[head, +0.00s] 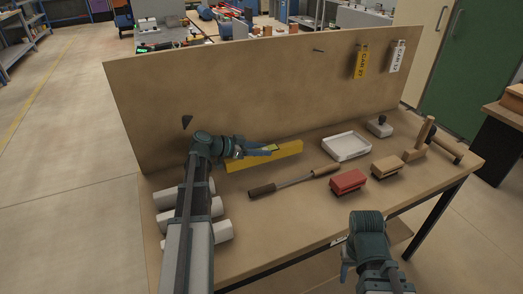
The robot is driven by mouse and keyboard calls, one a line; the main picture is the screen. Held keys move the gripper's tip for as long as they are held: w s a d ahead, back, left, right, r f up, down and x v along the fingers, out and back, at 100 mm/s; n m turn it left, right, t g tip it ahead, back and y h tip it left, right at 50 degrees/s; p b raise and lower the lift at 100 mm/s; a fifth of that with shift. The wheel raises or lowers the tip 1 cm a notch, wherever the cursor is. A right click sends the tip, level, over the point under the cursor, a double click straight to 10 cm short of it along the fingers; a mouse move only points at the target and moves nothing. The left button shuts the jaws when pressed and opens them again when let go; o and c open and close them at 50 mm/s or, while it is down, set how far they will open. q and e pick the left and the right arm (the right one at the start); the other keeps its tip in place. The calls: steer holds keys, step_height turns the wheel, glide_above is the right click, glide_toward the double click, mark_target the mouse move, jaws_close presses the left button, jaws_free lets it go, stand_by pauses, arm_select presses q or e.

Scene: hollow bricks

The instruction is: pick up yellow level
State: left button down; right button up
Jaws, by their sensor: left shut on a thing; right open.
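The yellow level (288,152) is a long bar near the back board of the workbench, left of the white tray. My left gripper (271,150) is shut on the yellow level, its fingers over the bar near its middle. The gripper and wrist hide part of the level. I cannot tell whether the level touches the table. My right gripper (345,272) is at the front edge of the bench, low in the picture, away from the level; its fingers are partly hidden.
A wooden-handled tool (293,181) lies in front of the level. A white tray (347,146), a red-topped block (348,181), a tan-topped block (387,167) and a hammer (443,141) are to the right. White cylinders (222,232) lie beside my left arm. The board (240,85) stands behind.

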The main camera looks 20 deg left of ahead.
arm_select(q)
step_height(320, 180, up, 8)
steer(key=p, duration=0.6)
steer(key=shift+f, duration=0.2)
